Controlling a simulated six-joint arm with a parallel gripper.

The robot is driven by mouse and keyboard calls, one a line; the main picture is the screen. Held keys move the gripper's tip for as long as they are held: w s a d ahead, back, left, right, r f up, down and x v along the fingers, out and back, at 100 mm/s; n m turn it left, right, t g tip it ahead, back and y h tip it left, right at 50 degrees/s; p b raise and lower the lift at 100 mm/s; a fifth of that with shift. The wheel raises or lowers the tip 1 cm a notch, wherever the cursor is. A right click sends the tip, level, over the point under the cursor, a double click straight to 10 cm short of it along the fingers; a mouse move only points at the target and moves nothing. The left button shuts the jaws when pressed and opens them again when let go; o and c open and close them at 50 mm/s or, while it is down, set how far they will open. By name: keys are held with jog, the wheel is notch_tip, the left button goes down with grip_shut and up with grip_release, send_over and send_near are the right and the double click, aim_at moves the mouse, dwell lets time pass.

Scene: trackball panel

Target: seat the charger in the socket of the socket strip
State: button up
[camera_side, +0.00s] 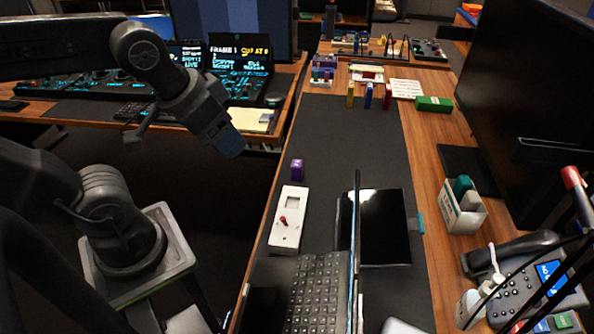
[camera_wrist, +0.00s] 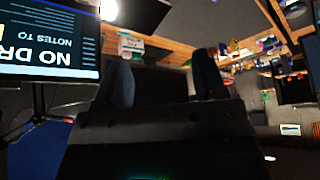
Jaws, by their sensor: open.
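A white socket strip (camera_side: 280,238) lies on the dark mat in the side view. It has a square recess near its far end and a small red knob near its middle. A small purple block (camera_side: 297,170), which looks like the charger, stands on the mat just beyond the strip's far end, apart from it. My gripper (camera_side: 231,145) is raised to the left of the block, away from both. In the wrist view my gripper (camera_wrist: 163,78) has its two fingers spread with nothing between them. Neither the strip nor the block can be made out there.
The mat (camera_side: 345,145) beyond the purple block is clear.

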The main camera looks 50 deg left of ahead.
jog(key=w+a+f+n+g, duration=0.2)
jog(key=w+a+n, duration=0.15)
jog(key=w, duration=0.75)
jog(key=n+g+y, duration=0.1)
jog(key=n+g, duration=0.2)
jog(key=n, duration=0.2)
send_over(297, 163)
jog(key=s+d, duration=0.1)
jog(key=d, duration=0.1)
notch_tip(297, 163, down, 18)
jog(key=shift+n, duration=0.25)
jog(key=f, duration=0.2)
jog(key=a+f, duration=0.1)
jog(key=f, duration=0.5)
jog(key=shift+w+a+f, duration=0.2)
jog(key=shift+w+a, duration=0.1)
jog(key=shift+w, duration=0.05)
jog(key=shift+w+a+f, duration=0.1)
jog(key=shift+a+f, duration=0.05)
jog(key=shift+f, duration=1.4)
jog(key=shift+w+a+f, duration=0.1)
jog(key=shift+f, duration=1.4)
jog(key=c, duration=1)
